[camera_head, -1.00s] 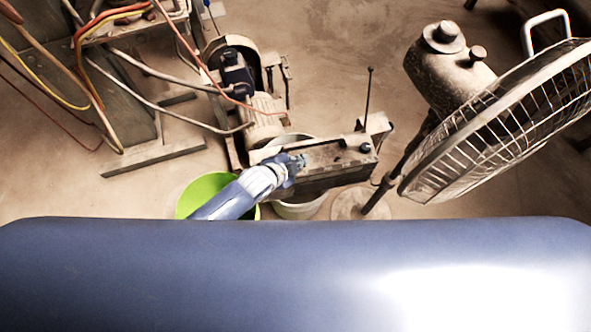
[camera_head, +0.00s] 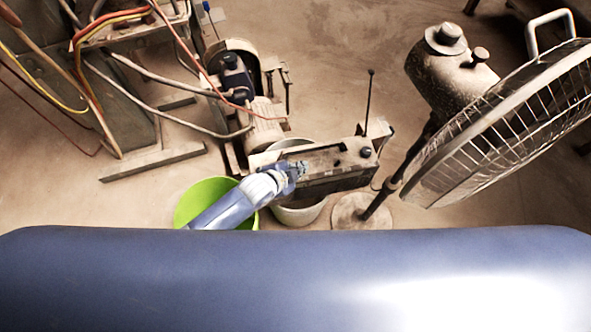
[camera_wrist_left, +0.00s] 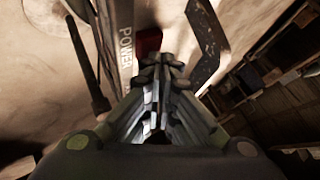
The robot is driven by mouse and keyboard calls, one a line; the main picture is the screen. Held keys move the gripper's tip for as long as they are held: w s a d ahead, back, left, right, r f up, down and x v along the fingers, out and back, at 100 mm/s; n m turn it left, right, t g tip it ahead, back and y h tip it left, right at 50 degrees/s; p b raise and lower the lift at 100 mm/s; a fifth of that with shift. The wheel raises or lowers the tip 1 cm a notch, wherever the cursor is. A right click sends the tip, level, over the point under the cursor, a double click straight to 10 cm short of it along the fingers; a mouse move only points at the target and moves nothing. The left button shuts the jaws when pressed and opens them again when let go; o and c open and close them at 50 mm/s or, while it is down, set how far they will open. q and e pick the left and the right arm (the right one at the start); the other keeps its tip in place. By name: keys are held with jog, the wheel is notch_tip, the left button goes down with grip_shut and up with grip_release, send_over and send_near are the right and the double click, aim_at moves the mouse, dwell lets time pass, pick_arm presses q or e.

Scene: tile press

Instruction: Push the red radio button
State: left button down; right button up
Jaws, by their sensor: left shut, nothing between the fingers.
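The old radio (camera_head: 340,165), dusty and box-shaped with a thin upright antenna, stands just right of my left gripper (camera_head: 299,166) in the head view. My left arm reaches up to the radio's near left part. In the left wrist view the red button (camera_wrist_left: 148,42) shows just beyond the fingertips of the left gripper (camera_wrist_left: 162,62), beside a panel marked POWER (camera_wrist_left: 123,48). The fingers are shut and empty. They partly cover the button, and I cannot tell whether they touch it. My right gripper is not in view.
A green bucket (camera_head: 190,203) and a pale bucket (camera_head: 303,214) stand on the floor below the radio. A large fan (camera_head: 500,125) stands at the right. A grinder-like machine (camera_head: 238,75) and loose cables (camera_head: 160,75) lie to the left.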

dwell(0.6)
pick_arm(q)
jog(key=shift+f, duration=0.45)
jog(key=shift+r+p, duration=0.35)
jog(key=shift+r, duration=0.05)
dwell(0.3)
notch_tip(320, 180, up, 6)
jog(key=p, duration=0.6)
jog(key=shift+r, duration=0.15)
